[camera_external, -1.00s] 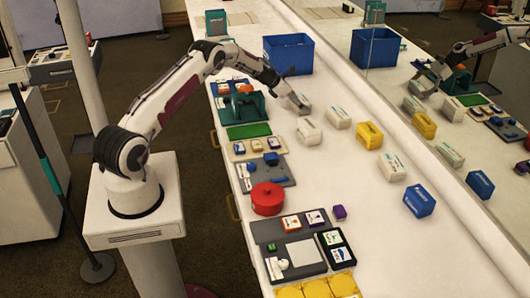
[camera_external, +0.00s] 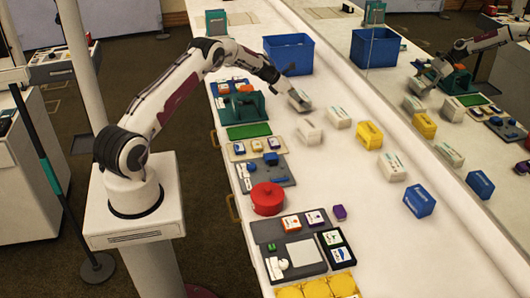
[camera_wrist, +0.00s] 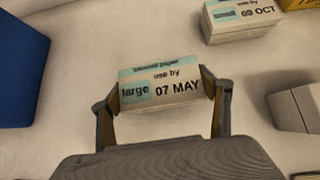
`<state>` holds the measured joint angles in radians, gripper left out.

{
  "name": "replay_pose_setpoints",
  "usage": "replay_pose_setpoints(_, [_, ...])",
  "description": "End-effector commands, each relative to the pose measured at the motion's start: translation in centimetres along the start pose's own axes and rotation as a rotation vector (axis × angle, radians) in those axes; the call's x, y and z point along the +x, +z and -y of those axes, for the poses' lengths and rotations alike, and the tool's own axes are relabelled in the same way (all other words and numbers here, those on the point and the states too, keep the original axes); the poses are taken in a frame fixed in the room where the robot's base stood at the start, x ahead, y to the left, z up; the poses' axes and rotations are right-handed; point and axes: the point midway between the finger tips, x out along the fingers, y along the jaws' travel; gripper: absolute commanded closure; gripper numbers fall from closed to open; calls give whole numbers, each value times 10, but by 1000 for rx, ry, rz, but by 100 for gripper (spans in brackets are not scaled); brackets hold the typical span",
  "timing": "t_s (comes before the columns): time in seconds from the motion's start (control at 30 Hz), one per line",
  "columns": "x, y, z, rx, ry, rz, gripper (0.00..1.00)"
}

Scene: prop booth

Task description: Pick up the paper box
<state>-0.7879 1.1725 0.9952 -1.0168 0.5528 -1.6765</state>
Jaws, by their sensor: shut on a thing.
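The paper box (camera_wrist: 165,88) is white with a pale teal band and reads "paper", "use by", "large 07 MAY" in the wrist view. It sits between the two fingers of my gripper (camera_wrist: 163,100), which is shut on its two ends. In the external view the box (camera_external: 299,101) is under my gripper, in front of the blue bin. I cannot tell whether its underside touches the white counter.
The blue bin (camera_external: 288,54) stands behind the gripper. Close by are white boxes (camera_external: 309,131) (camera_external: 338,118), and beyond them a yellow box (camera_external: 369,135), a white box (camera_external: 392,166) and a blue box (camera_external: 418,200). A mirror-like wall along the right repeats them.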

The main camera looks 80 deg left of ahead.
Motion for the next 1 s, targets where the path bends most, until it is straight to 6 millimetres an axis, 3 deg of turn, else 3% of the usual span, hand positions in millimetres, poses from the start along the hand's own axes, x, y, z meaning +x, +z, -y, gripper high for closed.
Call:
replay_pose_setpoints(0.5, [-50, 51, 0, 1, 1, 2, 54])
replay_pose_setpoints(1.0, [-60, 60, 0, 0, 1, 1, 54])
